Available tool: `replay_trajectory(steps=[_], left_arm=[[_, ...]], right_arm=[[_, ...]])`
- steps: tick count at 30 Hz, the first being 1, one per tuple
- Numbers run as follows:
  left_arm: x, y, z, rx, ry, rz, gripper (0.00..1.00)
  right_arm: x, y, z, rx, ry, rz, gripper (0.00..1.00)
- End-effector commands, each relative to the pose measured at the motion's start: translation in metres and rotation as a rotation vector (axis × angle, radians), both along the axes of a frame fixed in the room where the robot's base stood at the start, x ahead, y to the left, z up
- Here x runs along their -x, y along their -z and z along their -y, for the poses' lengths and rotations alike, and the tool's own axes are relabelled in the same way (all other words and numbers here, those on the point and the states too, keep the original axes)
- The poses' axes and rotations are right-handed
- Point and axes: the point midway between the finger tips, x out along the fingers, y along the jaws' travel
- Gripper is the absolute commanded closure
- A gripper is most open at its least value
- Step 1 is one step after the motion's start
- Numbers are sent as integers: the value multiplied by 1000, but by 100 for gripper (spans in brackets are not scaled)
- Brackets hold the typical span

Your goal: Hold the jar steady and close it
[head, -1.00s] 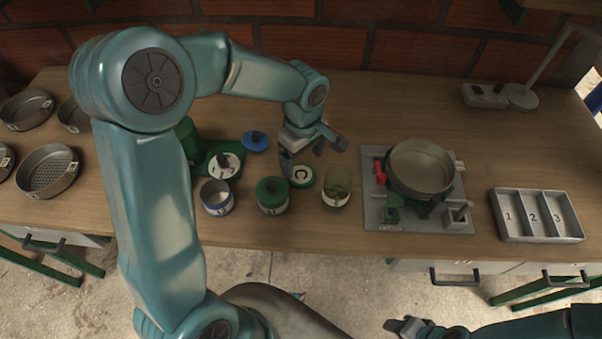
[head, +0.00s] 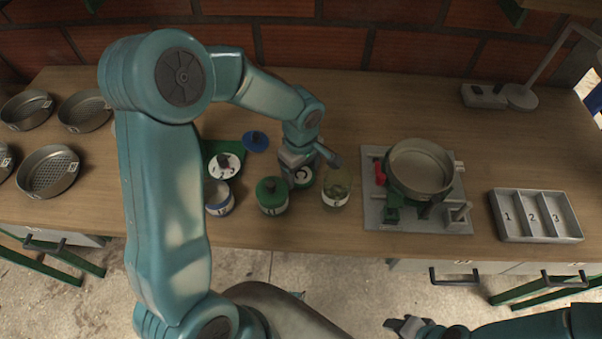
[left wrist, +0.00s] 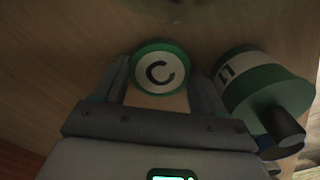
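A clear open jar (head: 337,190) stands just right of this gripper. A green jar with a knobbed lid (head: 272,196) stands to its left, and shows at the right of the left wrist view (left wrist: 262,92). A blue-and-white open jar (head: 218,198) stands farther left. My right gripper (head: 408,326) is low at the front, off the bench; its fingers are too small to judge.
A blue lid (head: 256,141) and a white-faced disc (head: 224,167) on a green holder lie behind the jars. A grey stand with a round pan (head: 420,167) is to the right, then a numbered tray (head: 538,215). Sieves (head: 48,172) are at the left.

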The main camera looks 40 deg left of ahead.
Motion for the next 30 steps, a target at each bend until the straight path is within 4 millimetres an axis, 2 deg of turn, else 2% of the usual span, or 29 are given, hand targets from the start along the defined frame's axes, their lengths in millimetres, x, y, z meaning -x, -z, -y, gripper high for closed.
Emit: replay_trajectory(steps=[8,14,20,30], left_arm=[[0,-1,0,0,0,0,57],[-1,-13,0,-1,0,2,57],[-1,-49,0,-2,0,7,57],[-1,-145,0,0,0,6,57]], right_arm=[[0,0,0,0,0,0,53],[0,-1,0,0,0,0,53],[0,-2,0,0,0,0,53],[0,-7,0,0,0,0,53]])
